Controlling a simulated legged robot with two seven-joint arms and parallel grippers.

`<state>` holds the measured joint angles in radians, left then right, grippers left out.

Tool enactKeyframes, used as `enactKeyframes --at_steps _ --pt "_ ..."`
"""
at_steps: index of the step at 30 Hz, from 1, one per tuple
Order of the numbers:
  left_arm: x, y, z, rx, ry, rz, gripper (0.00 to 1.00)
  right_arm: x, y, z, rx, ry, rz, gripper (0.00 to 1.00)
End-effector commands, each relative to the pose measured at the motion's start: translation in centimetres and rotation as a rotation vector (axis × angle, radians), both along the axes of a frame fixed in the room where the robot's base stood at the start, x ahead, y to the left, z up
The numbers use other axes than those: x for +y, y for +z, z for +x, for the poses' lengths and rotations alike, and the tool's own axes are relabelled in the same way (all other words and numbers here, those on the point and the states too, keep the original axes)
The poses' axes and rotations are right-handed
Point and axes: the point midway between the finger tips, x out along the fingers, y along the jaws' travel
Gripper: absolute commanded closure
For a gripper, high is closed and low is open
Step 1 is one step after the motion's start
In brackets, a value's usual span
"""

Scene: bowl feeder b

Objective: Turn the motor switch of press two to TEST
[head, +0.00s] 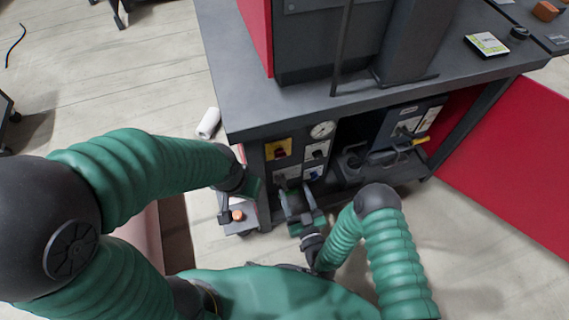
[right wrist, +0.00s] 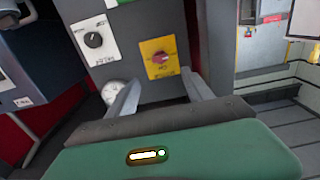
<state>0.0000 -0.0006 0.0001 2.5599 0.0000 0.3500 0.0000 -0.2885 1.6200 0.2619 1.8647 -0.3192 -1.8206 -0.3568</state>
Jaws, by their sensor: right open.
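The press's front panel carries a yellow plate with a red knob (head: 278,149), also in the right wrist view (right wrist: 159,58). Beside it a white plate bears a black rotary switch (head: 316,152), also in the right wrist view (right wrist: 93,39). More small switch plates (head: 313,172) sit lower in the head view. The lettering is too small to read, so I cannot tell which is the motor switch. My right gripper (head: 297,200) is open and empty before the panel; its fingers (right wrist: 162,77) are apart, pointing toward the yellow plate. My left gripper (head: 252,187) is mostly hidden by its arm.
A round gauge (head: 322,130) sits above the black switch in the head view. A grey box with an orange button (head: 237,215) stands left of the panel. A white roll (head: 208,123) lies on the floor. A red panel (head: 515,160) stands at right. Open bays lie right of the switches.

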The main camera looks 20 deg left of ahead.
Motion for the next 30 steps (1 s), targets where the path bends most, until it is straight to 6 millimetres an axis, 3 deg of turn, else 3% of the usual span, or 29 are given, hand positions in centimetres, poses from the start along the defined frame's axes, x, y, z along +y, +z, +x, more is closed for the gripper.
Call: enactKeyframes --at_steps 1,9,15,26,30 --pt "0.0 -1.1 0.0 0.0 0.0 0.0 0.64 0.7 -0.4 1.2 -0.006 -0.001 0.003 0.41" --pt "0.0 -3.8 0.0 0.001 0.0 0.0 0.64 4.7 -0.5 7.1 -0.003 -0.001 0.002 0.41" --pt "0.0 -5.1 0.0 0.001 0.0 0.0 0.64 6.7 -0.3 10.0 -0.001 0.0 0.001 0.41" --pt "0.0 -5.1 0.0 0.001 0.0 0.0 0.64 7.2 0.0 10.7 0.002 -0.001 0.0 0.41" --pt "0.0 -5.1 0.0 0.001 0.0 0.0 0.64 7.2 0.0 10.7 0.002 0.0 0.0 0.59"
